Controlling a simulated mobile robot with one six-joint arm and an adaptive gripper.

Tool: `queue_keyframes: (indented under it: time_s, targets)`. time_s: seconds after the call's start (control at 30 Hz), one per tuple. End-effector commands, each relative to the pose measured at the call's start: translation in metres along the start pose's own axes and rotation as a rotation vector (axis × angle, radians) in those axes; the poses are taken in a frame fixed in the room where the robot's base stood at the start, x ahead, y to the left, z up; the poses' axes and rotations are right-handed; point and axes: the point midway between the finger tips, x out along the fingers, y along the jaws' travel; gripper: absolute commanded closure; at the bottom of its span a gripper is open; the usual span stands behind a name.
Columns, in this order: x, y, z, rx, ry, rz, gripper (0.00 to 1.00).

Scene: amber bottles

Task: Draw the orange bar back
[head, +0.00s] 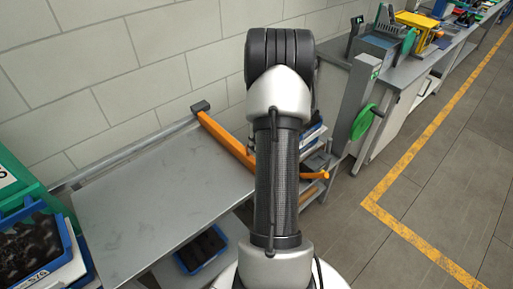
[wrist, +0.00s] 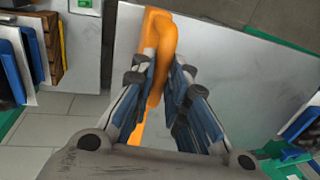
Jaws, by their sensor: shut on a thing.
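The orange bar (head: 222,135) runs along the right side of the grey metal table (head: 150,205), from a dark bracket (head: 200,106) on the rail at the wall toward the front right. My arm covers its middle, and its curved end shows to the right of my arm. In the wrist view the orange bar (wrist: 163,45) passes between the fingers of my gripper (wrist: 160,75), which is shut on it. The exact contact is partly hidden by the fingers. In the head view my gripper is hidden behind my arm.
A blue bin (head: 35,245) of dark parts and a green crate stand at the left. Another blue bin (head: 202,250) sits below the table. A grey post with a green wheel (head: 362,122) and a cluttered bench stand at the right. Open floor (head: 415,190) lies beyond.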

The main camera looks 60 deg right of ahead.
Motion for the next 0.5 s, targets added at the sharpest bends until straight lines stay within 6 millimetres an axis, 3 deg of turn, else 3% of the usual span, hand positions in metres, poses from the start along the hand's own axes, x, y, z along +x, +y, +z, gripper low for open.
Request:
queue_keyframes:
  time_s: [0.07,0.1,0.37,0.5]
  targets:
    - [-0.0029,0.0044,-0.0013,-0.001,0.007,0.013,1.0]
    - [-0.003,0.0046,-0.0013,-0.001,0.007,0.014,0.83]
    - [-0.0025,0.0035,-0.0012,-0.001,0.006,0.011,0.66]
    - [-0.002,0.0026,-0.0009,-0.001,0.005,0.009,0.65]
